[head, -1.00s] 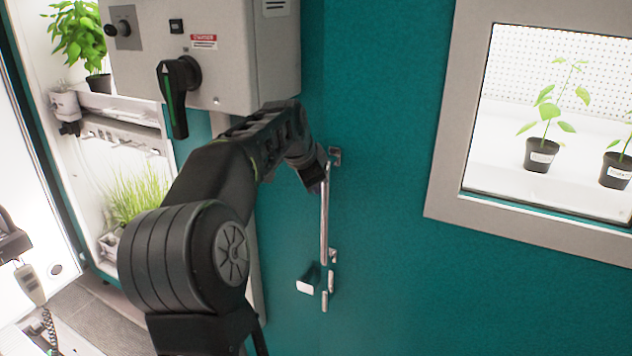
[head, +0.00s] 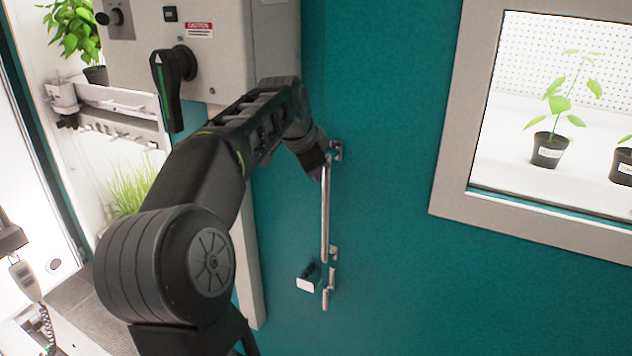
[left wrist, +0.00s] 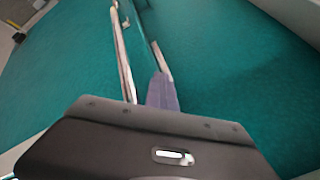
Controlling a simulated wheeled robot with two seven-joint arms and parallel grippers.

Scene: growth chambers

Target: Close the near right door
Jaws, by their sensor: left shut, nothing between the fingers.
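The teal door (head: 400,120) with a framed window (head: 455,190) fills the right of the head view. Its upright metal bar handle (head: 325,215) stands near the door's left side, with a small latch piece (head: 310,278) below it. My left gripper (head: 318,170) is at the upper end of the handle, shut and empty; my own wrist partly hides its fingers. In the left wrist view, the shut fingers (left wrist: 162,92) are close beside the metal bar (left wrist: 122,55); contact cannot be told. Whether the door is fully shut is unclear. My right gripper is out of view.
A grey control box (head: 220,50) with a black rotary handle (head: 168,90) stands just left above my arm. At the left is a bright open chamber with plants (head: 130,190) and a corded handset (head: 25,278). Potted seedlings (head: 549,150) show behind the window.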

